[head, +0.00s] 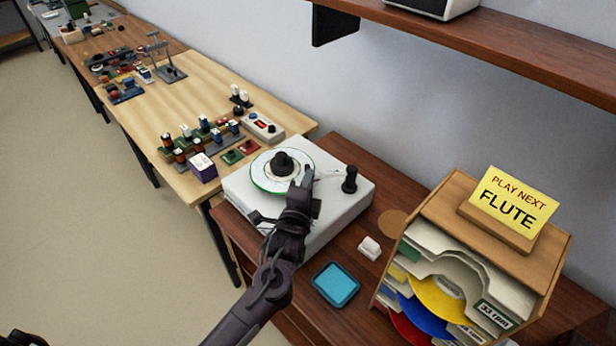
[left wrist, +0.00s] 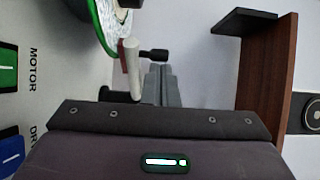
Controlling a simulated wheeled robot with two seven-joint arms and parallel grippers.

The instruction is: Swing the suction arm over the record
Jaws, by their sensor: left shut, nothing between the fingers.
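A pale record (head: 262,184) with a green rim lies on the white player (head: 336,212), under a black knob (head: 283,160). A black upright post (head: 349,180) stands at the player's right; a thin arm (head: 328,174), apparently the suction arm, runs from it toward the record's right edge. My left gripper (head: 305,178) is shut and empty at that edge, close to the arm's end; contact cannot be told. In the left wrist view, its fingers (left wrist: 162,85) are beside a pale rod (left wrist: 132,70) with a black end. The green rim (left wrist: 104,30) is at upper left.
A sleeve rack (head: 452,205) with a yellow "FLUTE" card (head: 512,203) stands at right. A wooden shelf (head: 480,45) overhangs the wall.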

